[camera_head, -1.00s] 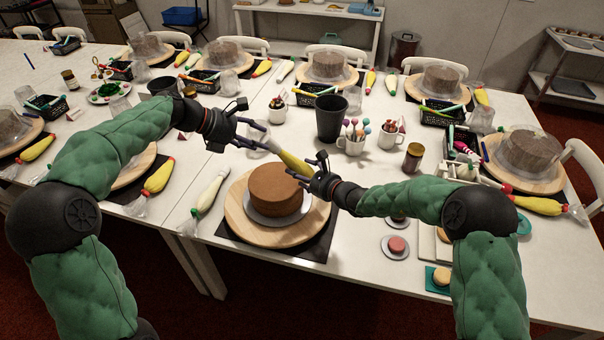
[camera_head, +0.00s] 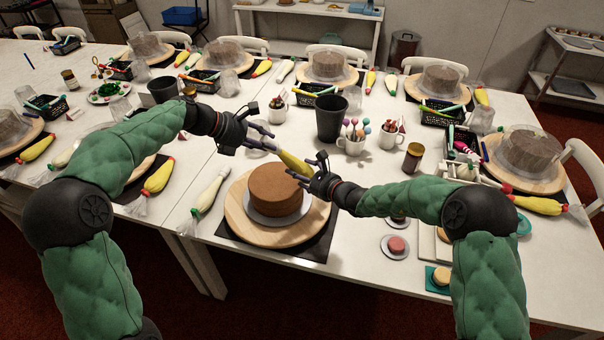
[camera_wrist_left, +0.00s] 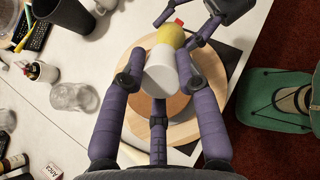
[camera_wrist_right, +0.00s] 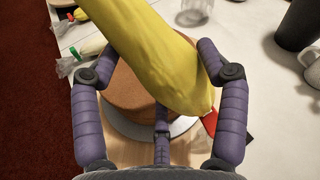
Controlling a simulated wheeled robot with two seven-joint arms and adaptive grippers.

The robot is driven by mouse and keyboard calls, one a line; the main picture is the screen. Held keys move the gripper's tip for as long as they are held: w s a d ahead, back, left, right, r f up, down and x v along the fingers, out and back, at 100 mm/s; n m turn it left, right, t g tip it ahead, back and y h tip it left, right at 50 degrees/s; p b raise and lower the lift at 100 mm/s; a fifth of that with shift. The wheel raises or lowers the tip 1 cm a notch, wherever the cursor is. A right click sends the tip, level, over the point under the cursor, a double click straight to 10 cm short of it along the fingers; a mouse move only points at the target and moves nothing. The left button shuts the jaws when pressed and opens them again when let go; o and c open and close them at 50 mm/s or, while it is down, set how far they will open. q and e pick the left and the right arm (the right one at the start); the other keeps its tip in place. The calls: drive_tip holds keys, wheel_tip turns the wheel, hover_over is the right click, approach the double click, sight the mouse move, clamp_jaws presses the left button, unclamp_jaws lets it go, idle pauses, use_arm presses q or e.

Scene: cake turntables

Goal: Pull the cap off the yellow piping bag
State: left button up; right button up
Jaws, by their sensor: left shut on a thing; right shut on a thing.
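The yellow piping bag (camera_head: 293,162) is held in the air above the brown cake (camera_head: 276,190). My right gripper (camera_head: 318,172) is shut around its yellow body, which fills the right wrist view (camera_wrist_right: 155,55). A small red piece (camera_wrist_right: 211,122) shows at one end of the bag. My left gripper (camera_head: 265,137) is at the opposite end, with its fingers shut around a white cylindrical end piece (camera_wrist_left: 162,76). In the left wrist view the yellow body (camera_wrist_left: 170,37) lies right behind this piece. I cannot tell whether the white piece is the cap or is joined to the bag.
The cake stands on a wooden turntable (camera_head: 240,224) on a black mat. A pale piping bag (camera_head: 210,190) lies to its left. A black cup (camera_head: 331,118), a white mug (camera_head: 352,146) and a brown jar (camera_head: 413,158) stand behind and right.

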use_arm(q)
drive_tip(key=shift+s+a+r, duration=0.15)
drive_tip(key=shift+a+r, duration=0.4)
drive_tip(key=shift+r, duration=0.2)
drive_tip(key=shift+s+a+r, duration=0.1)
drive_tip(key=shift+a+r, duration=0.4)
drive_tip(key=shift+r, duration=0.3)
drive_tip(key=shift+s+a+r, duration=0.15)
drive_tip(key=shift+a+r, duration=0.4)
drive_tip(key=shift+r, duration=0.2)
clamp_jaws()
